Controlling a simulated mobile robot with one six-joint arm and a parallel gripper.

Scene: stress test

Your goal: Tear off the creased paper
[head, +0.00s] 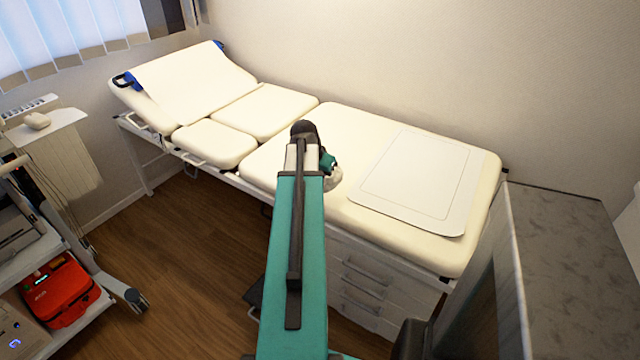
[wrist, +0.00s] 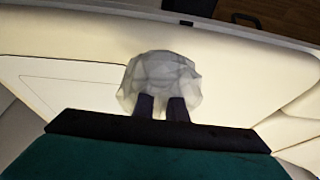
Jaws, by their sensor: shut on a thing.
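The creased paper (wrist: 160,72) is a pale, crumpled, see-through wad in the middle of the wrist view. My gripper (wrist: 161,103) is shut on it, with its two dark fingers against its near side. In the head view, a small part of the paper (head: 334,180) shows just right of my teal arm, over the cream examination couch (head: 350,118). My arm hides the fingers there. I cannot tell whether the paper touches the couch.
A flat pale sheet with a rounded outline (head: 415,180) lies on the couch's right end. A grey-topped cabinet (head: 570,230) stands at the right. A trolley with a red case (head: 62,290) is at the left.

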